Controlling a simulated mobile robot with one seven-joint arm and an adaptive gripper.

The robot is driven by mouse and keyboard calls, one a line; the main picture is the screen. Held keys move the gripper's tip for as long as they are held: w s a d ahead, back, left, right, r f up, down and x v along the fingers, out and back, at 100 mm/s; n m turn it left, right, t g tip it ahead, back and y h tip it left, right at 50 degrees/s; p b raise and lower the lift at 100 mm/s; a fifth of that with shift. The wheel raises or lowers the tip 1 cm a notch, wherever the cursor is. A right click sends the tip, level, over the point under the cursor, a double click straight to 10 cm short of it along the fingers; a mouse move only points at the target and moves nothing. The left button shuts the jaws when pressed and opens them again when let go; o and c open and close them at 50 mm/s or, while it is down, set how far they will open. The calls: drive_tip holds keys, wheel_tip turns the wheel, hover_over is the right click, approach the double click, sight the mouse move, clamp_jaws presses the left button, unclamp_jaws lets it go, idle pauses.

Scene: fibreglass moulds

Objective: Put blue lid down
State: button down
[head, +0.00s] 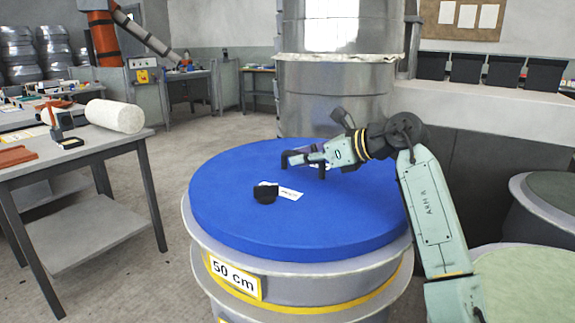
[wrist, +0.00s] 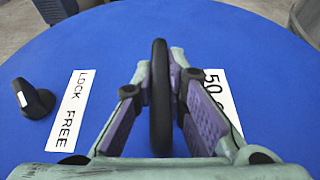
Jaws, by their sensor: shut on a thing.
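The blue lid (head: 240,220) is a thick round disc, level over the grey round mould (head: 330,302) labelled "50 cm". It appears to sit on the rim; I cannot tell whether there is a small gap. It fills most of the wrist view (wrist: 220,30). My gripper (head: 306,160) is shut on the lid's black handle (wrist: 160,75), which stands upright between the fingers in the wrist view. A black knob (head: 265,194) and a white "LOCK FREE" label (wrist: 73,110) are on the lid, left of the fingers. Another label (wrist: 222,98) is partly hidden by the right finger.
A grey table (head: 80,152) with a white roll (head: 115,116) stands at the left. A tall metal cylinder (head: 333,95) rises behind the lid. Other round moulds (head: 530,280) stand at the right. Open floor (head: 190,150) lies between the table and the lid.

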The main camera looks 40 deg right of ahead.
drive_tip(key=shift+a+f, duration=0.1)
drive_tip(key=shift+f, duration=0.05)
drive_tip(key=shift+f, duration=0.1)
drive_tip(key=c, duration=1.6)
unclamp_jaws()
drive_tip(key=shift+c, duration=0.2)
drive_tip(key=v, duration=1.2)
drive_tip(key=shift+s+b, duration=0.1)
drive_tip(key=shift+b, duration=0.25)
